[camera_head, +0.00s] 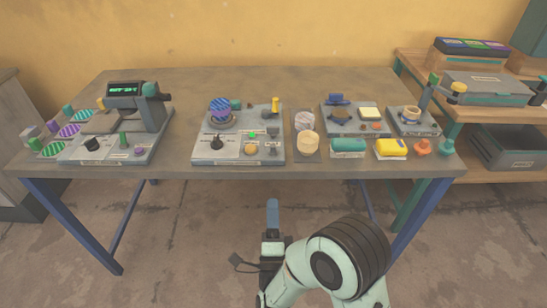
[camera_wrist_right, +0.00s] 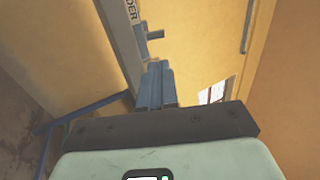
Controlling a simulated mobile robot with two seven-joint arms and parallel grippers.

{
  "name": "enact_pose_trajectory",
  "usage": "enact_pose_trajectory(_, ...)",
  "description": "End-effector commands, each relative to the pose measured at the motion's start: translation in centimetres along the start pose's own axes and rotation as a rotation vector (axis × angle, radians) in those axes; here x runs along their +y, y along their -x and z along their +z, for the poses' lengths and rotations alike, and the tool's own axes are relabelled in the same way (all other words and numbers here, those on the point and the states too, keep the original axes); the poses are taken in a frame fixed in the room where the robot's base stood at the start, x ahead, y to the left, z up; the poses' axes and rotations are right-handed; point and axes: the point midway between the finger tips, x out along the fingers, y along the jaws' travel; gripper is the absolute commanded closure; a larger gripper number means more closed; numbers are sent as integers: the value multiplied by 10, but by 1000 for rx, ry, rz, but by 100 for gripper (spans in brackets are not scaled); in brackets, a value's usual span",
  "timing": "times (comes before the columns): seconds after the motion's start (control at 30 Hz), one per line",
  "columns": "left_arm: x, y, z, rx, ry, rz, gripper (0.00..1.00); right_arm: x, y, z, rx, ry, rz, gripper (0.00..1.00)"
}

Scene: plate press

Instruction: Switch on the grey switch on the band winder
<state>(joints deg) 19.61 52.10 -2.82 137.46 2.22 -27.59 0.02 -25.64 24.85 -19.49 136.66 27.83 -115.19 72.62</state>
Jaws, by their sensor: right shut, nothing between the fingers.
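The band winder appears to be the middle grey machine (camera_head: 232,159) on the table, with a blue-and-purple striped spool (camera_head: 220,110) at its back left. A small grey part at its front right, likely the grey switch (camera_head: 272,151), is too small to tell its position. In the right wrist view a panel edge (camera_wrist_right: 130,28) bears letters ending "DER", with a small grey-blue part (camera_wrist_right: 155,35) sticking out beside it. My right gripper (camera_head: 272,203) is shut and empty, in front of and apart from the table's front edge; its fingers (camera_wrist_right: 155,72) show together. My left gripper is out of view.
The winder also carries a black knob (camera_head: 217,143), an orange button (camera_head: 250,150) and a yellow-topped post (camera_head: 275,104). Another machine (camera_head: 120,140) stands left. Round stacks (camera_head: 307,142) and colored blocks (camera_head: 348,146) stand right. The table's front edge (camera_head: 180,172) lies beyond my gripper.

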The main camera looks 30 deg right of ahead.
Motion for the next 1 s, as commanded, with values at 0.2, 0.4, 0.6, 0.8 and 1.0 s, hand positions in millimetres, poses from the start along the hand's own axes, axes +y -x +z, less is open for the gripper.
enact_pose_trajectory(0.2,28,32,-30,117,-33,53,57,-4,-15,-3,4,1,0,100)
enact_pose_trajectory(0.4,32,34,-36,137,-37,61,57,-3,-56,-2,6,-3,-5,100)
enact_pose_trajectory(0.6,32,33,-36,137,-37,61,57,-2,-96,-2,4,-1,-3,100)
enact_pose_trajectory(0.8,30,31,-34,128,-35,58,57,-2,-122,-1,2,-1,-1,100)
enact_pose_trajectory(1.0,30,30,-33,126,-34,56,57,-1,-130,-2,2,0,1,100)
